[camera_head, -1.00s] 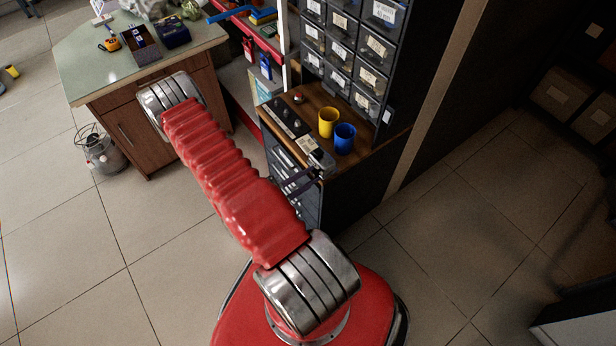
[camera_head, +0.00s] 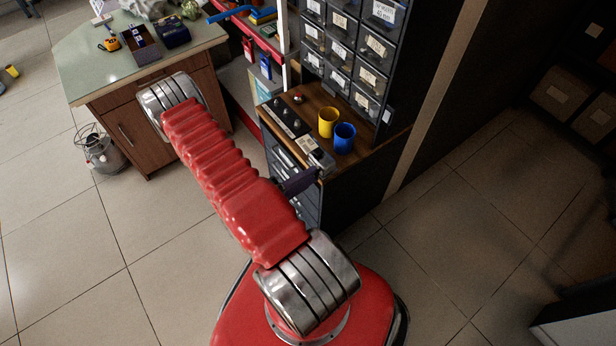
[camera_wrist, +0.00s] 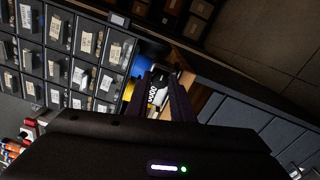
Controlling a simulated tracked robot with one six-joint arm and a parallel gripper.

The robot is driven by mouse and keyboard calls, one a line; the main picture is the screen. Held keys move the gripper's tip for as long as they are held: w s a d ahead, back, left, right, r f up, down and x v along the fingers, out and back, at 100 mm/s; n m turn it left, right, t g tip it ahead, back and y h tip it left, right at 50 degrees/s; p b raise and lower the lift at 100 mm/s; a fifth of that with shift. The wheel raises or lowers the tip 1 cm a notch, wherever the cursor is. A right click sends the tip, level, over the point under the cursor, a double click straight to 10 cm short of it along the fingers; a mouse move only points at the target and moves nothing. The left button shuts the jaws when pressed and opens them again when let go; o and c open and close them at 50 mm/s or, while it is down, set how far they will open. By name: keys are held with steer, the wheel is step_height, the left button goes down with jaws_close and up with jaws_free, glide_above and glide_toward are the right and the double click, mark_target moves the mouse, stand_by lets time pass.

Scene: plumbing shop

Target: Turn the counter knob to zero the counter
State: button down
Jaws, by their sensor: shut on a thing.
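The counter (camera_head: 321,161) is a small grey box at the front edge of the wooden cabinet top. In the wrist view the counter's white number strip (camera_wrist: 154,96) shows between my fingers; its digits look like zeros, but part is covered and I cannot read them all. My gripper (camera_wrist: 164,79) is shut on the counter knob (camera_wrist: 162,74), a small dark part between the fingertips. In the head view my dark gripper fingers (camera_head: 310,177) reach the counter from the left; the knob is hidden there.
A yellow cup (camera_head: 327,122) and a blue cup (camera_head: 344,138) stand right behind the counter. A dark strip with knobs (camera_head: 285,117) lies to its left. Labelled drawer bins (camera_head: 340,52) rise behind.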

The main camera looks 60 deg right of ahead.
steer(key=shift+s+f, duration=0.15)
steer(key=c, duration=1.5)
jaws_free()
steer(key=shift+c, duration=0.2)
steer(key=v, duration=1.4)
steer(key=shift+d, duration=0.1)
